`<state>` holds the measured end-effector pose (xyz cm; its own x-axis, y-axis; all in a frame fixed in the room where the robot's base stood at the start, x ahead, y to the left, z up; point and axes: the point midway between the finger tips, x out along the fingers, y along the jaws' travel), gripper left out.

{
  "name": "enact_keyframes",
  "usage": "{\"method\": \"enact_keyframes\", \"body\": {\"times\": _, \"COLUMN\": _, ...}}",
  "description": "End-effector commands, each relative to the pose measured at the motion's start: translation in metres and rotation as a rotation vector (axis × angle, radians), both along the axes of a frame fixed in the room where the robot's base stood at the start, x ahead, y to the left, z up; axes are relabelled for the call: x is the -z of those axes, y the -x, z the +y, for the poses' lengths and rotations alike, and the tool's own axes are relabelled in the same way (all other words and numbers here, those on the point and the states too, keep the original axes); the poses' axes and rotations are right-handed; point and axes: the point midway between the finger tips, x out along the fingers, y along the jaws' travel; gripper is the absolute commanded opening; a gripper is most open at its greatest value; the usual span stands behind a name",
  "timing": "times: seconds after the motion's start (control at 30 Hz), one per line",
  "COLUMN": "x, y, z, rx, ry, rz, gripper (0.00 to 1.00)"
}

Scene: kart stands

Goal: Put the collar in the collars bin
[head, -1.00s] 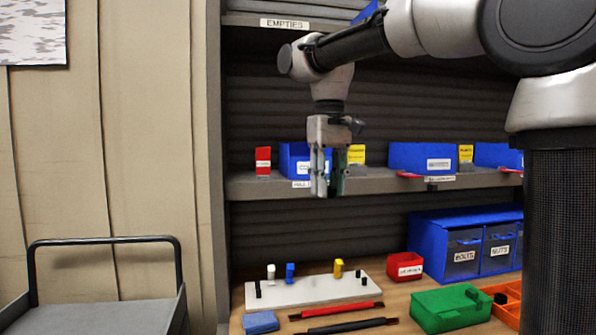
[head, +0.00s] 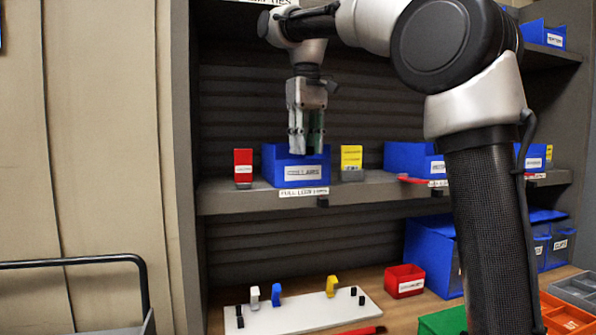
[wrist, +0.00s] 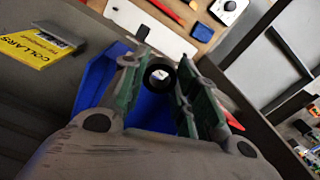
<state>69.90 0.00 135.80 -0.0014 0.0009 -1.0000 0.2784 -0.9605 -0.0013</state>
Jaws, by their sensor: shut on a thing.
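The collars bin (head: 316,176) is a blue open-topped bin with a white label on the middle shelf. My gripper (head: 306,146) points straight down at its opening, with the fingertips overlapping the bin's upper part in the head view. The collar (wrist: 148,76) is a small dark ring between the green-padded fingers in the wrist view, and the gripper is shut on it. The blue bin (wrist: 93,78) shows below and beside the fingers there. The collar cannot be made out in the head view. How deep the fingertips are is hard to tell.
A red card (head: 243,168) and a yellow card (head: 351,160) stand on the shelf (head: 230,196) either side of the bin. Another blue bin (head: 405,157) stands to the right. Below, a white board (head: 300,314) with pegs and a red bin (head: 404,282) lie on the bench.

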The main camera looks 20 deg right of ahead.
Motion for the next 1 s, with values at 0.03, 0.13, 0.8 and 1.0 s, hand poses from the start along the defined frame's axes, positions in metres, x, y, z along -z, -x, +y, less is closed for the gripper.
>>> {"method": "enact_keyframes", "body": {"times": 0.03, "x": 0.001, "y": -0.012, "z": 0.000, "rx": 0.001, "ry": 0.000, "rz": 0.001, "gripper": 0.06}}
{"method": "enact_keyframes", "body": {"times": 0.13, "x": 0.000, "y": -0.030, "z": 0.000, "rx": 0.002, "ry": 0.000, "rz": 0.000, "gripper": 0.06}}
{"method": "enact_keyframes", "body": {"times": 0.8, "x": 0.042, "y": -0.061, "z": 0.000, "rx": 0.000, "ry": 0.000, "rz": 0.001, "gripper": 0.06}}
{"method": "enact_keyframes", "body": {"times": 1.0, "x": 0.069, "y": -0.061, "z": 0.000, "rx": 0.000, "ry": 0.000, "rz": 0.000, "gripper": 0.06}}
